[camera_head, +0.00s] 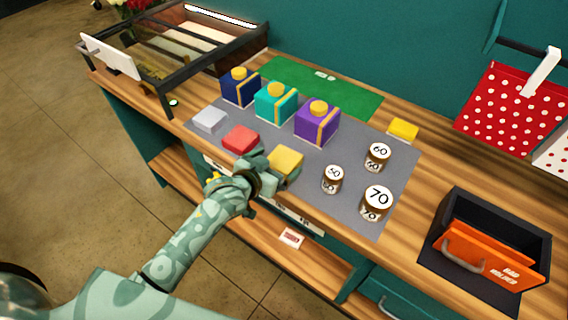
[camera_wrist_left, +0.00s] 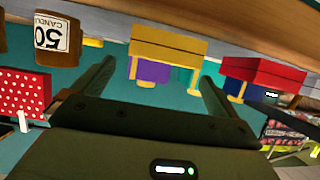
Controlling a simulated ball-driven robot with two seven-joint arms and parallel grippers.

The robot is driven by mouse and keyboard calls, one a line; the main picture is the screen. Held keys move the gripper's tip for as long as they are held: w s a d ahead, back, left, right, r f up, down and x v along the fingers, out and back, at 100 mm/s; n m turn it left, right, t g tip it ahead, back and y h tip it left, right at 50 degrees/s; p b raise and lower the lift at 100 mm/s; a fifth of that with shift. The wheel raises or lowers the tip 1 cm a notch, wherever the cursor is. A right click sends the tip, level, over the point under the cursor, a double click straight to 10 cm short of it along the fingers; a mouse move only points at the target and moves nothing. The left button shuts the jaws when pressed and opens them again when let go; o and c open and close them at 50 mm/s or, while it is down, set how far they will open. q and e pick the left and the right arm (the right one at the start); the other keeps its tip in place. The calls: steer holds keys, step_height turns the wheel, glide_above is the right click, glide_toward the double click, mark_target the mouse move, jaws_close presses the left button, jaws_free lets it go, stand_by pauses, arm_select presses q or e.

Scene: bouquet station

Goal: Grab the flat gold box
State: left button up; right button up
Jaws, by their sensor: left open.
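The flat gold box (camera_head: 287,158) lies on the grey mat, near its front edge. It also shows in the left wrist view (camera_wrist_left: 168,48), which looks upside down, ahead of and between my two fingers. My left gripper (camera_head: 266,168) is open and empty right at the near side of the gold box; in the left wrist view its fingers (camera_wrist_left: 153,85) stand apart. I cannot tell whether a finger touches the box. My right gripper is not in view.
A flat red box (camera_head: 239,139) lies close on the left, a flat silver box (camera_head: 210,120) beyond it. Navy (camera_head: 238,91), teal (camera_head: 274,106) and purple (camera_head: 315,122) gift boxes stand behind. Candle jars, one labelled 50 (camera_head: 333,179), stand to the right. An orange-fronted bin (camera_head: 490,256) is farther right.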

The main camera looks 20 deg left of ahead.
mark_target(283, 160)
arm_select(q)
steer(key=b+x, duration=0.1)
steer(key=x, duration=0.1)
steer(key=b+x, duration=0.1)
steer(key=x, duration=0.2)
steer(key=shift+w+f, duration=0.2)
steer(key=shift+f, duration=0.3)
steer(key=shift+s+r, duration=0.1)
steer(key=c, duration=1.1)
